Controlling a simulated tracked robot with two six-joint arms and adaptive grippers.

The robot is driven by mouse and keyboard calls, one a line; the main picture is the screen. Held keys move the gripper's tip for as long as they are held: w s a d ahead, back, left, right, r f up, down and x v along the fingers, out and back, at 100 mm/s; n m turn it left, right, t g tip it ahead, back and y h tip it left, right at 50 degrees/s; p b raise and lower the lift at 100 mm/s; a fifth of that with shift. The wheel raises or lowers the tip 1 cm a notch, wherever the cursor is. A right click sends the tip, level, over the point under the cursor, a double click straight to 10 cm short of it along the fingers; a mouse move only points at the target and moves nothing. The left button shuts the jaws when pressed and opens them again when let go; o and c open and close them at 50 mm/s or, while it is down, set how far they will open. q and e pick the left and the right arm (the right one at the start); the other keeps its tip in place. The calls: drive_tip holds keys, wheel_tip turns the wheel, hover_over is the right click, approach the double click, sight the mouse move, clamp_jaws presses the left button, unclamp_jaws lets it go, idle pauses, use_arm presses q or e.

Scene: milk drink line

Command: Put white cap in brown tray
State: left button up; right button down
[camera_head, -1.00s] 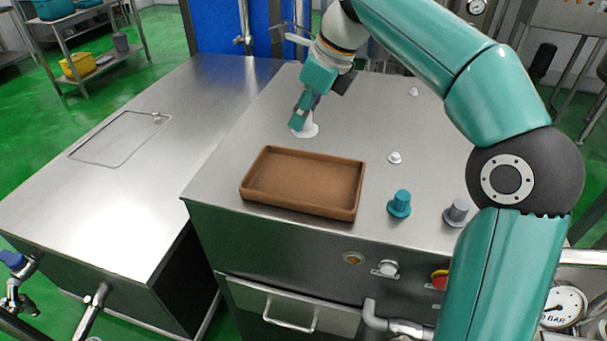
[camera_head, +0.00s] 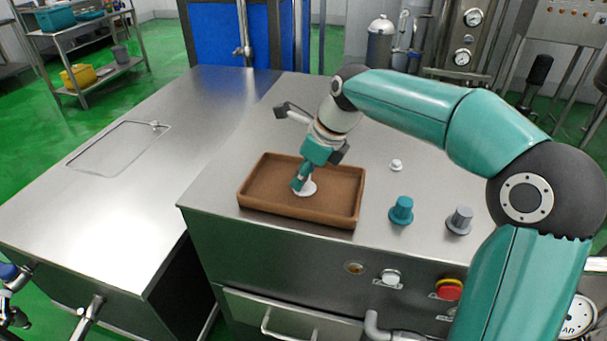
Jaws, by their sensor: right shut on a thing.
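The brown tray (camera_head: 268,207) lies on the steel cabinet top, near its front left corner. My right gripper (camera_head: 301,183) points down over the tray, shut on the white cap (camera_head: 308,189). The cap is over the tray's middle, low within its rim; I cannot tell whether it touches the tray floor. The gripper fingers hide part of the cap. My left gripper is not in view.
A small white knob-like piece (camera_head: 396,165), a teal knob-shaped piece (camera_head: 401,210) and a grey one (camera_head: 459,220) stand right of the tray. A lower steel table (camera_head: 110,215) at the left is mostly clear.

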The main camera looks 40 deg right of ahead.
drive_tip(key=shift+f, duration=0.1)
drive_tip(key=c, duration=1)
unclamp_jaws()
drive_tip(key=shift+o, duration=0.2)
drive_tip(key=shift+r, duration=0.2)
drive_tip(key=shift+d+r, duration=0.1)
drive_tip(key=shift+r, duration=0.15)
drive_tip(key=p+v, duration=0.1)
drive_tip(key=v, duration=1)
drive_tip(key=shift+s+r, duration=0.1)
drive_tip(key=shift+s, duration=0.05)
